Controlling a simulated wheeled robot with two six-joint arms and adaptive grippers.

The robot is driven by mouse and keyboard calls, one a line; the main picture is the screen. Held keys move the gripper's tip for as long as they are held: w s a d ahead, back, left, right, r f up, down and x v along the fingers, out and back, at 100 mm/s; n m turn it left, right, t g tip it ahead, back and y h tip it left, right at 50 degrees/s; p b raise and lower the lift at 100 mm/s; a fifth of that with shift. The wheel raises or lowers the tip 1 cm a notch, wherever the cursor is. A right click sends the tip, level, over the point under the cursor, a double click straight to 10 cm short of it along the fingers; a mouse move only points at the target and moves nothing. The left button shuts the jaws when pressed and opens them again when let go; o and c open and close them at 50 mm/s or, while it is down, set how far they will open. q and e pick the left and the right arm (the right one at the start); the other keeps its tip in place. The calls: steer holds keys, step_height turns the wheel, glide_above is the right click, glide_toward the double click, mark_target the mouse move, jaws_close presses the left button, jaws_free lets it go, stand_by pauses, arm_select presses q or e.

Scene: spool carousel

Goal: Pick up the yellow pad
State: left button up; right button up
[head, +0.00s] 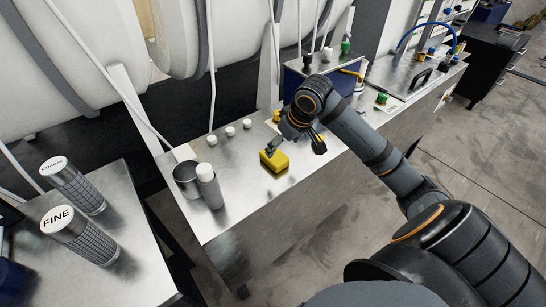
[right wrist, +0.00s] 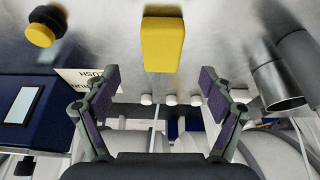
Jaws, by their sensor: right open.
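The yellow pad (head: 275,162) is a small block lying on the metal bench, near its front edge. In the right wrist view the pad (right wrist: 163,43) is upper middle, beyond the fingertips and roughly in line with the gap between them. My right gripper (head: 293,146) is open and empty, just above and beside the pad in the head view; its spread fingers also show in the right wrist view (right wrist: 157,82). I cannot tell whether a finger touches the pad. My left gripper is not in view.
A metal cup (head: 186,181) and a white-capped cylinder (head: 210,188) stand left of the pad on the metal bench (head: 235,210). Several white caps (head: 230,131) sit behind it. A yellow knob (right wrist: 40,35) and a blue box (right wrist: 38,108) are on the wrist view's left.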

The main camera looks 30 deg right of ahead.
mark_target(275, 155)
steer(key=x, duration=0.2)
steer(key=shift+w+f, duration=0.25)
steer(key=shift+f, duration=0.1)
steer(key=shift+w+a+f, duration=0.15)
steer(key=shift+w+f, duration=0.1)
steer(key=shift+f, duration=0.3)
steer(key=x, duration=0.4)
steer(key=shift+w+a+r, duration=0.15)
steer(key=shift+w, duration=0.15)
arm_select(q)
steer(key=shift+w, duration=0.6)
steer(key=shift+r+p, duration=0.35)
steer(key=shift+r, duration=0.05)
arm_select(e)
steer(key=shift+f, duration=0.4)
steer(key=c, duration=1)
